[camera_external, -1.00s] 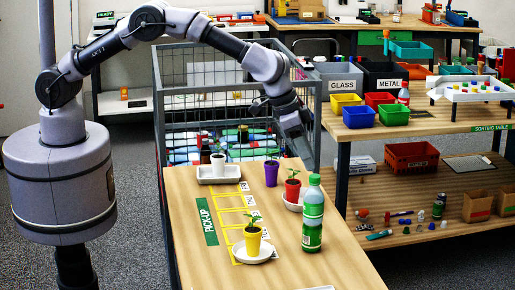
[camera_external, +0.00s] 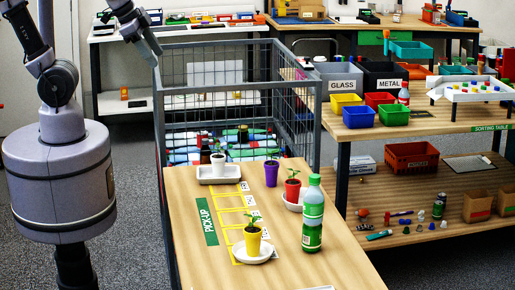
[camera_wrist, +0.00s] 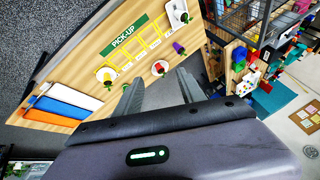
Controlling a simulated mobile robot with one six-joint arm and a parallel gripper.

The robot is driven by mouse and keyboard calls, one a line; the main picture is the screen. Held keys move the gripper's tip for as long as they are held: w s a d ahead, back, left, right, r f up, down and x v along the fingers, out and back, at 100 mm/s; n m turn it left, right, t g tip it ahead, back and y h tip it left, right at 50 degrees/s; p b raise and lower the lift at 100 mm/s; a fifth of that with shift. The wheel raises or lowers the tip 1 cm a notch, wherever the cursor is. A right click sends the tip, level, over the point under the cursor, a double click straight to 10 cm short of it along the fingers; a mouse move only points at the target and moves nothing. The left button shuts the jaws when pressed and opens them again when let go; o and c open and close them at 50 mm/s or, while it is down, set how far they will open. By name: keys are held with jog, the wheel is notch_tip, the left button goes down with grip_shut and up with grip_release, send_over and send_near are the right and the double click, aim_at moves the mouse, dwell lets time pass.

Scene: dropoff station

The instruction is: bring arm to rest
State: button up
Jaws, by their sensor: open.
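My gripper (camera_external: 148,46) is raised at the upper left, in front of the back shelf and left of the wire cage. In the wrist view its two fingers (camera_wrist: 160,92) are apart with nothing between them. My arm is folded back near its column, and its upper part is cut off by the picture's top edge. The pick-up table (camera_external: 185,262) is well below and to the right of my gripper.
The table holds a yellow pot (camera_external: 253,240), a purple pot (camera_external: 271,175), a red pot (camera_external: 292,189), a white pot (camera_external: 218,164) and a green bottle (camera_external: 312,220). A wire cage (camera_external: 318,105) with bottles stands behind. The sorting table (camera_external: 455,121) is right.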

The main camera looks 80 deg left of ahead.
jog(key=s+a+f, duration=0.2)
jog(key=s, duration=0.3)
notch_tip(320, 180, down, 17)
jog(key=b, duration=1.7)
jog(key=shift+d+f, duration=0.2)
